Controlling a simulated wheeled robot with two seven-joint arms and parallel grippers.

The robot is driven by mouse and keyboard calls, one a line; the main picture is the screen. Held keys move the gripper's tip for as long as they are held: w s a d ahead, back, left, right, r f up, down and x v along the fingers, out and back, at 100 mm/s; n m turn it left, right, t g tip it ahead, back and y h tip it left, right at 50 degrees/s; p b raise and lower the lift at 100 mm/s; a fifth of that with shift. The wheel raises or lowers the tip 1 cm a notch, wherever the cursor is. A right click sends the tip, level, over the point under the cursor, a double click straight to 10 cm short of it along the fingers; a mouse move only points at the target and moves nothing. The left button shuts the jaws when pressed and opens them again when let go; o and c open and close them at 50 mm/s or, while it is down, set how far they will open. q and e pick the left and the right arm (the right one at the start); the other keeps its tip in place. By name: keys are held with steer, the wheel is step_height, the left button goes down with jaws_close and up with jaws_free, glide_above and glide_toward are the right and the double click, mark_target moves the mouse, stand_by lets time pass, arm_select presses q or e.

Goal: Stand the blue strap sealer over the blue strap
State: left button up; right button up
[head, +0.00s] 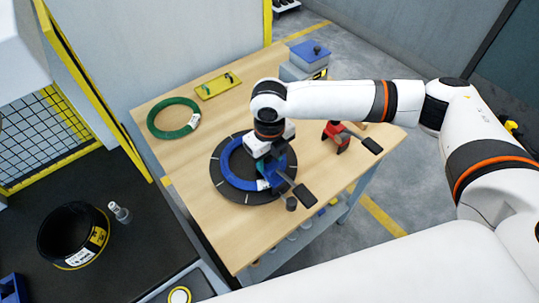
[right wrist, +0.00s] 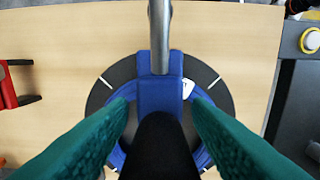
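The blue strap (head: 229,172) lies as a ring on a black round turntable (head: 222,190) on the wooden table. The blue strap sealer (head: 275,172), with dark-tipped levers, is upright over the right part of that ring. In the right wrist view the sealer (right wrist: 159,93) is centred above the strap (right wrist: 123,93). My right gripper (right wrist: 160,105) is open, with its green fingers on either side of the sealer and gaps showing between. It also shows in the head view (head: 266,163), partly hiding the sealer. Whether the sealer's base touches the strap is hidden. My left gripper is out of view.
A green coil (head: 155,128) and a yellow tray (head: 218,91) are at the table's back left. A red tool (head: 335,135) stands right of the turntable. A blue-grey box (head: 308,58) is at the back. A black coil (head: 68,237) lies on the dark left bench.

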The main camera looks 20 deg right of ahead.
steer(key=shift+o, duration=0.3)
steer(key=shift+r, duration=0.1)
steer(key=shift+w+r, duration=0.1)
steer(key=shift+r, duration=0.15)
step_height(320, 180, up, 13)
steer(key=shift+f+b, duration=0.2)
steer(key=shift+b, duration=0.75)
